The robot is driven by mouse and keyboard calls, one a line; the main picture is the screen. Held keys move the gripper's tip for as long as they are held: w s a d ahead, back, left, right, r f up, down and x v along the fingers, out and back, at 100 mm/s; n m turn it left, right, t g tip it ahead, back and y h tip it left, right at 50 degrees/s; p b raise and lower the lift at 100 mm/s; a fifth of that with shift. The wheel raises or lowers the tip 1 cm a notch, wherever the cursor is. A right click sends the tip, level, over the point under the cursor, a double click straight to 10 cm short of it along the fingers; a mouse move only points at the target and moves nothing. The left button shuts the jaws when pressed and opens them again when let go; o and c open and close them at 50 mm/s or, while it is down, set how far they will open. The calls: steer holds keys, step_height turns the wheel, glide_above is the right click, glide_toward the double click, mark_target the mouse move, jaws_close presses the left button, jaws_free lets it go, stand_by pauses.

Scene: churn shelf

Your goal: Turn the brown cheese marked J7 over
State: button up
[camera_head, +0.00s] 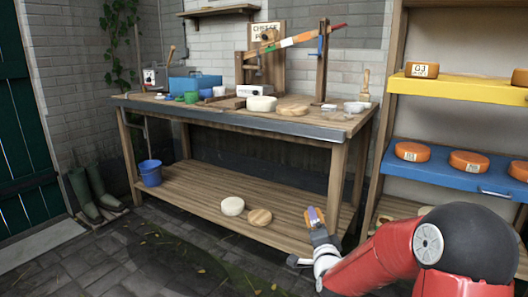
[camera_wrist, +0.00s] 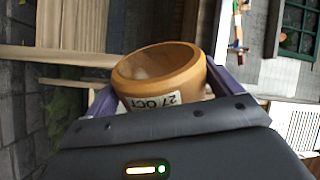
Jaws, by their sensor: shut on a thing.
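My gripper (camera_head: 316,216) is in front of the workbench's right front leg, low near the bench's lower shelf. In the wrist view its purple fingers (camera_wrist: 162,88) are shut on a brown cheese (camera_wrist: 152,82), one finger on each side. The cheese is a round wheel with a paler face framed by its rim. A white label on its side reads "27 OCT", upside down in the wrist view. No J7 mark is readable on it, so I cannot tell whether it is the J7 cheese.
Brown labelled cheeses stand on the yellow shelf (camera_head: 455,88) and blue shelf (camera_head: 440,178) at right. A white cheese (camera_head: 232,206) and a wooden disc (camera_head: 259,217) lie on the bench's lower shelf (camera_head: 195,196). The workbench top (camera_head: 225,114) is crowded; paved floor is free in front.

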steer(key=m, duration=0.4)
steer(key=m+b, duration=0.1)
steer(key=m, duration=0.1)
steer(key=shift+m, duration=0.3)
steer(key=m, duration=0.5)
steer(key=shift+r, duration=0.1)
steer(key=m+p, duration=0.1)
steer(key=m, duration=0.5)
steer(key=shift+d, duration=0.1)
steer(key=m+p, duration=0.1)
steer(key=m, duration=0.3)
